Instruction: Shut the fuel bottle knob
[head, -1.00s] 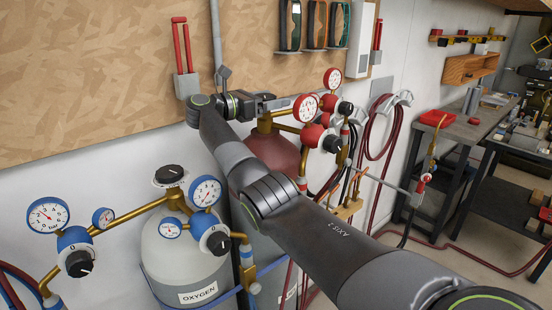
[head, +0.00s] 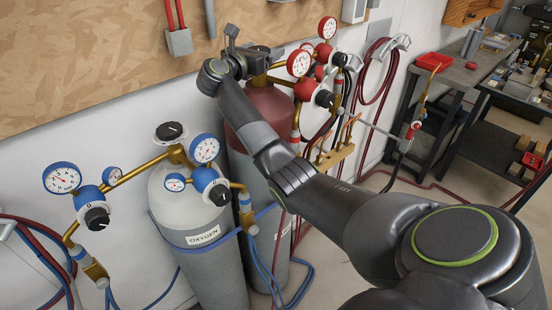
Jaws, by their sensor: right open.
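The fuel bottle (head: 262,110) is the dark red cylinder standing against the wall, right of the white oxygen bottle (head: 188,205). My right gripper (head: 256,53) is at the top of the fuel bottle, by its brass valve (head: 260,79). It is open, and its fingers are small and partly lost against the valve. The knob on top of the fuel bottle is hidden behind the gripper, so I cannot tell whether they touch. The oxygen bottle's own black top knob (head: 170,132) is in plain view. My left gripper is not in view.
Red gauges (head: 299,63) and a black regulator knob (head: 325,98) sit close right of my right gripper. Blue oxygen gauges (head: 62,178) are at the left. A torch (head: 413,130), coiled hoses (head: 378,75) and a workbench (head: 450,75) stand at the right.

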